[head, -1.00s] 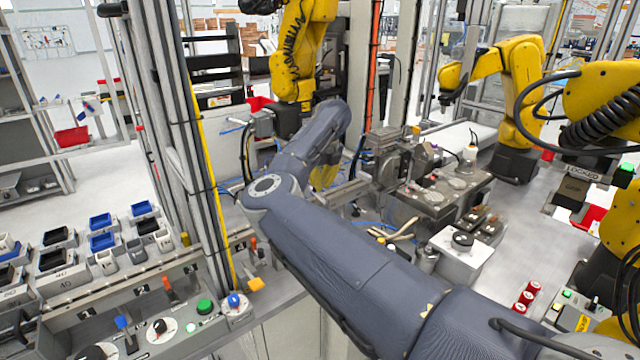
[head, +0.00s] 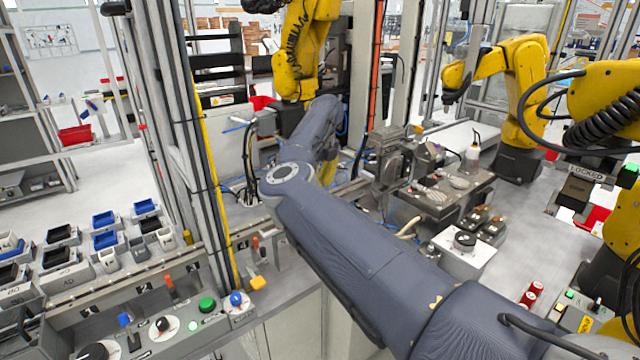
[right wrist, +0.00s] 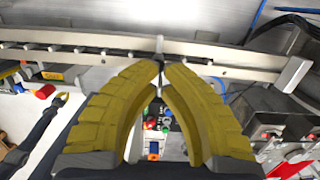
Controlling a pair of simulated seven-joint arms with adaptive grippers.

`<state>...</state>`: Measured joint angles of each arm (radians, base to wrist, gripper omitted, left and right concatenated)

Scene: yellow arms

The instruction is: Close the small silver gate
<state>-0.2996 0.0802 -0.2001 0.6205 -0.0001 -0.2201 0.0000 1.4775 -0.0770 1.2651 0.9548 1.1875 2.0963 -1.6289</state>
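The small silver gate appears to be the pale metal rail with a thin upright post, crossing the top of the right wrist view (right wrist: 222,58). In the head view part of a silver rail (head: 352,187) shows right of my forearm. My right gripper (right wrist: 161,68) has its yellow fingers drawn together at the tips, with the thin silver post between them. In the head view only a little yellow of the right gripper (head: 327,173) shows behind my grey arm, which hides much of the gate. My left gripper is not in view.
A metal fixture (head: 388,160) stands right of my forearm, near a worktable (head: 440,208). A control panel with knobs and a green button (head: 207,304) lies at lower left. A tall frame post (head: 190,150) stands left of my arm. Yellow robot arms (head: 520,90) stand around.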

